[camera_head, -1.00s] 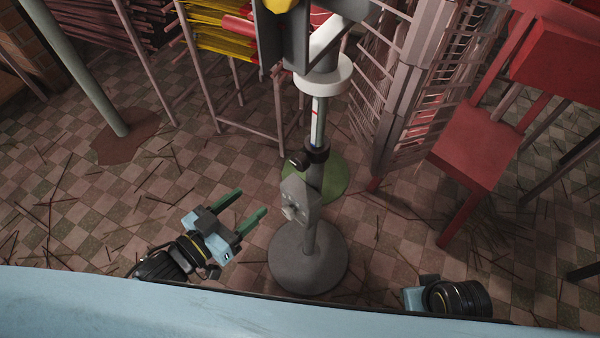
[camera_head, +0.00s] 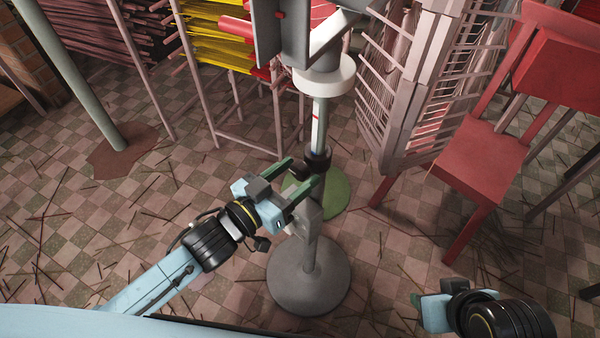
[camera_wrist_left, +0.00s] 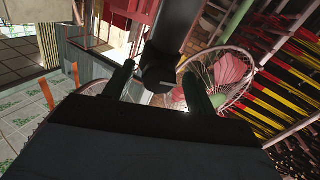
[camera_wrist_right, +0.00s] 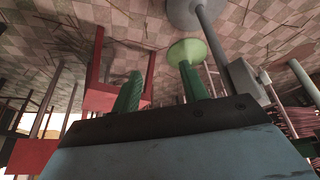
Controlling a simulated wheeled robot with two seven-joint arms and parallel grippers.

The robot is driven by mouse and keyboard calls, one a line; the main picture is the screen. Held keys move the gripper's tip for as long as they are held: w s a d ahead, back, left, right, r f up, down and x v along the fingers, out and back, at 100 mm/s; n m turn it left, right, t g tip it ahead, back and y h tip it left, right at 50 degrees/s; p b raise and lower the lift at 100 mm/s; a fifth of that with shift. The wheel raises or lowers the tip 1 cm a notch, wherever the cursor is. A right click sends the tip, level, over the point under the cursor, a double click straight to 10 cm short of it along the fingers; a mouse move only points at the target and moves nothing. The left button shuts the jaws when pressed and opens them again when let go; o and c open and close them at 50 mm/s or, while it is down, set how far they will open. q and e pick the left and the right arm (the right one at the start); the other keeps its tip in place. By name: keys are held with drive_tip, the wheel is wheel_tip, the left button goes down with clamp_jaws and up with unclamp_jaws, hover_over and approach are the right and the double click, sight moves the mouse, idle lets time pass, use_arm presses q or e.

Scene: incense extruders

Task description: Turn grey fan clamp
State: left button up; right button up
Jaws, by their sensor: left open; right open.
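The fan stand's clamp (camera_head: 319,160) is a dark grey collar with a side knob, around the upright pole. My left gripper (camera_head: 305,169) is open at the clamp's height, its green fingers on either side of the knob. In the left wrist view the dark clamp part (camera_wrist_left: 158,72) sits between the open fingertips (camera_wrist_left: 159,72); I cannot tell whether they touch it. My right gripper (camera_wrist_right: 160,70) is open and empty, low at the right in the head view, where its fingers are mostly hidden.
The stand's round grey base (camera_head: 308,275) rests on the checkered floor, with a grey box (camera_head: 303,222) on its pole. A green disc (camera_head: 335,195) lies behind it. A red chair (camera_head: 475,165) and wire racks (camera_head: 415,90) stand right; a rack of yellow sticks (camera_head: 215,45) stands behind.

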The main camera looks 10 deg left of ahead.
use_arm(q)
drive_tip(key=shift+x, duration=0.85)
use_arm(e)
drive_tip(key=shift+w+a+r+t, duration=0.2)
drive_tip(key=shift+w+t, duration=0.15)
drive_tip(key=shift+w, duration=0.2)
drive_tip(key=shift+w+a+r+t, duration=0.2)
drive_tip(key=shift+w+t, duration=0.15)
drive_tip(key=shift+w, duration=0.2)
use_arm(q)
drive_tip(key=c, duration=1)
drive_tip(key=shift+r+m+p, duration=0.15)
drive_tip(key=shift+m+p, duration=0.75)
drive_tip(key=shift+p, duration=0.15)
drive_tip(key=m+p, duration=0.2)
drive_tip(key=m, duration=0.2)
use_arm(e)
drive_tip(key=s+d+f+g, duration=0.1)
drive_tip(key=d+f, duration=0.1)
drive_tip(key=f, duration=0.3)
drive_tip(key=s+d+f+g+h, duration=0.1)
drive_tip(key=s+d+f+g, duration=0.1)
drive_tip(key=f, duration=0.4)
drive_tip(key=shift+d+f, duration=0.2)
drive_tip(key=shift+d, duration=0.1)
use_arm(q)
drive_tip(key=o, duration=1)
